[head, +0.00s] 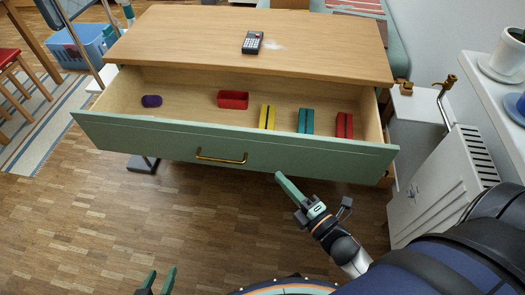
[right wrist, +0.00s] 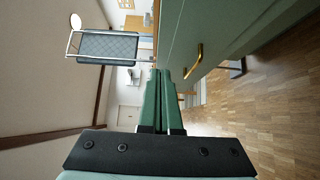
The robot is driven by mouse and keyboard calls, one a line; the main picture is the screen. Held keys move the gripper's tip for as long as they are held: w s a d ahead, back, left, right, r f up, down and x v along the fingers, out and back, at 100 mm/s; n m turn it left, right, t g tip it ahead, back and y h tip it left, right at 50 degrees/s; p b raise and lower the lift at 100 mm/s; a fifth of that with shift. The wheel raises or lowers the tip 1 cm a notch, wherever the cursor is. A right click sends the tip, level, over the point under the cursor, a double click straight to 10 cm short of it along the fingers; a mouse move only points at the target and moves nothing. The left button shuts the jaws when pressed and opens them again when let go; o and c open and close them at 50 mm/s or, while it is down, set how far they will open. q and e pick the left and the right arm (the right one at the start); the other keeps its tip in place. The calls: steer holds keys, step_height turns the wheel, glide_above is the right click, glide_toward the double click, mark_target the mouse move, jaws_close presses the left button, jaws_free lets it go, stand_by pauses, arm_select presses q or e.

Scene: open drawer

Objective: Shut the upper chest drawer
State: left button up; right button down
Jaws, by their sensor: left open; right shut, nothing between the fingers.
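The upper drawer (head: 180,142) of the wooden-topped chest (head: 180,35) is pulled far out, with a green front and a brass handle (head: 222,158). In the right wrist view the drawer front (right wrist: 212,38) and the handle (right wrist: 194,62) show at the upper right. My right gripper (head: 280,178) is shut and empty, just in front of and below the right half of the drawer front. Its closed fingers (right wrist: 166,75) point up in the right wrist view. Whether they touch the front I cannot tell. My left gripper (head: 158,275) is open and empty at the bottom edge, away from the drawer.
The drawer holds a purple item (head: 151,101), a red box (head: 233,99), a yellow block (head: 267,116), a teal block (head: 306,120) and a red block (head: 344,125). A calculator (head: 252,42) lies on top. A radiator (head: 440,185) stands at right. The floor in front is clear.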

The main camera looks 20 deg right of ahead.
glide_toward(254, 135)
steer(key=w+a, duration=0.3)
steer(key=shift+w+d+b, duration=0.45)
steer(key=shift+w+d, duration=0.1)
steer(key=shift+w, duration=0.35)
steer(key=shift+w+d, duration=0.3)
steer(key=shift+w, duration=0.15)
